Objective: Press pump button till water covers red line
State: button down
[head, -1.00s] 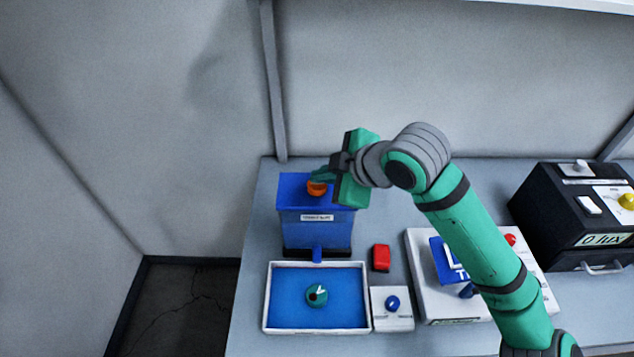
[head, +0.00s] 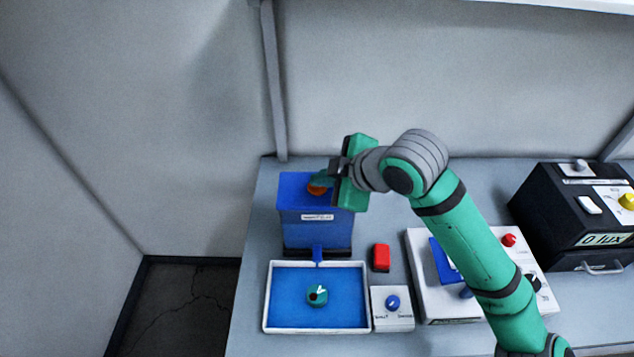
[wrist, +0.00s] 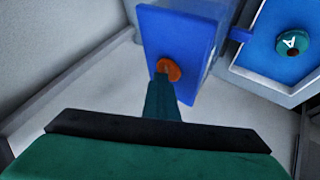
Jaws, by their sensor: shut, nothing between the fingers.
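The blue pump box (head: 315,230) stands on the bench behind a white-rimmed tray (head: 266,300) with a blue inside. The orange pump button (head: 317,189) is on top of the box, and it also shows in the wrist view (wrist: 171,69). My gripper (head: 324,179) is shut and empty, with its fingertips at the button; in the wrist view the fingertips (wrist: 161,76) overlap the button's edge and appear to touch it. A teal round piece with a white mark (head: 317,295) sits in the tray. I cannot make out a red line or the water level.
A red block (head: 381,257) and a small white box with a blue knob (head: 392,309) are right of the tray. A white panel (head: 420,275) lies partly under my arm. A black device reading 0 lux (head: 570,215) stands at the far right. A wall is behind.

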aim_at(321, 189)
jog(key=shift+w+d, duration=0.1)
dwell(0.3)
jog(key=shift+r, duration=0.1)
jog(key=shift+w+r, duration=0.2)
jog(key=shift+r, duration=0.75)
jog(key=shift+s+d, duration=0.1)
jog(key=shift+a+r, duration=0.2)
jog(key=shift+r, duration=0.1)
notch_tip(321, 189, up, 2)
jog(key=shift+s+r, duration=0.1)
jog(key=shift+r, duration=1.1)
jog(key=shift+d, duration=0.15)
